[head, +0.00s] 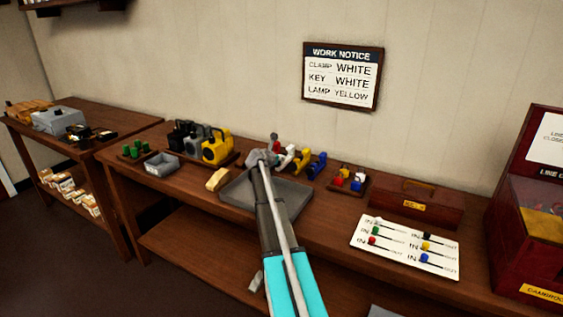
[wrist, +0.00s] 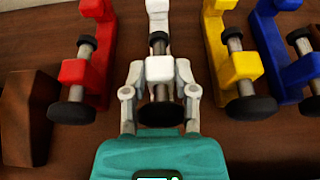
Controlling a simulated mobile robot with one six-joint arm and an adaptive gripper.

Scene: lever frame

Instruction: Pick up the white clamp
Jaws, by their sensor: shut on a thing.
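The white clamp (wrist: 159,69) stands upright in the middle of the wrist view, between a red clamp (wrist: 88,65) and a yellow clamp (wrist: 231,60). My gripper (wrist: 160,85) has one finger on each side of its white lower block and is shut on it. A dark round foot on its screw shows below the block. In the head view my gripper (head: 262,157) is at the clamp row behind the grey tray, and my arm hides most of the white clamp. The clamp still appears in line with its neighbours.
A blue clamp (wrist: 292,50) stands right of the yellow one. The grey tray (head: 232,193) lies in front of the row. A wooden toolbox (head: 417,204) and a white lever panel (head: 405,247) are to the right. Lanterns (head: 216,146) stand left. The notice (head: 342,76) reads clamp white.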

